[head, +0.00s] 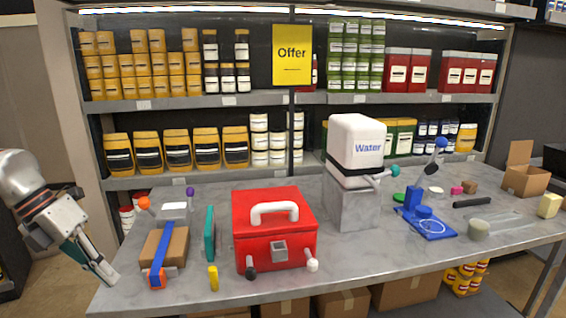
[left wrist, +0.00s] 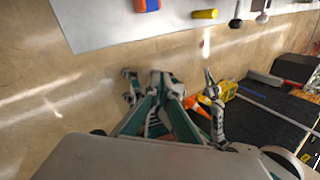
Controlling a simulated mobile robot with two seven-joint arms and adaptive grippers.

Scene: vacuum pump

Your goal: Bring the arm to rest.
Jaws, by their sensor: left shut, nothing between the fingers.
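My left gripper (head: 104,272) is at the left end of the table in the head view, pointing down and to the right, close to the table's left edge. It is shut and empty. In the left wrist view its fingers (left wrist: 165,90) show over the floor, with the table's edge beyond them. The grey table (head: 190,290) carries a red box with a white handle (head: 274,232), a brown block with a blue strap (head: 163,250), a teal piece (head: 209,234) and a yellow cylinder (head: 213,278).
A white water container (head: 356,142) stands on a grey block (head: 350,205). A blue device (head: 425,222) and an open cardboard box (head: 525,178) are to the right. Stocked shelves (head: 200,105) stand behind. The floor left of the table looks clear.

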